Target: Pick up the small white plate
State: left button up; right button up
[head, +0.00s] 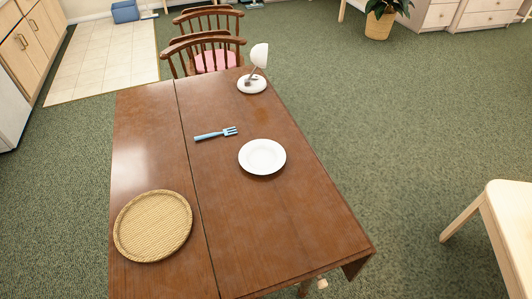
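A small round white plate (262,157) lies flat on the brown wooden table (255,225), right of the middle and near the table's right edge. Nothing lies on the plate and nothing covers it. Neither of my grippers shows in the head view.
A blue fork (216,133) lies left of the plate. A round woven tray (152,226) sits at the front left. A white lamp-like object (254,75) stands at the table's far end. Wooden chairs (207,50) are behind it; a pale seat (510,215) is at right.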

aim_at(260, 157)
jog(key=i+j+z, duration=0.15)
jog(key=j+z, duration=0.15)
jog(key=j, duration=0.25)
jog(key=j+z, duration=0.3)
jog(key=j, duration=0.25)
jog(key=i+j+z, duration=0.1)
jog(key=j+z, duration=0.2)
jog(key=j, duration=0.3)
jog(key=j+z, duration=0.3)
jog(key=j, duration=0.25)
jog(key=k+j+z, duration=0.25)
jog(key=j, duration=0.3)
jog(key=k+j+z, duration=0.1)
jog(key=j+z, duration=0.2)
jog(key=j, duration=0.3)
jog(key=k+j+z, duration=0.3)
jog(key=j, duration=0.2)
jog(key=k+j+z, duration=0.15)
jog(key=j+z, duration=0.15)
jog(key=j, duration=0.15)
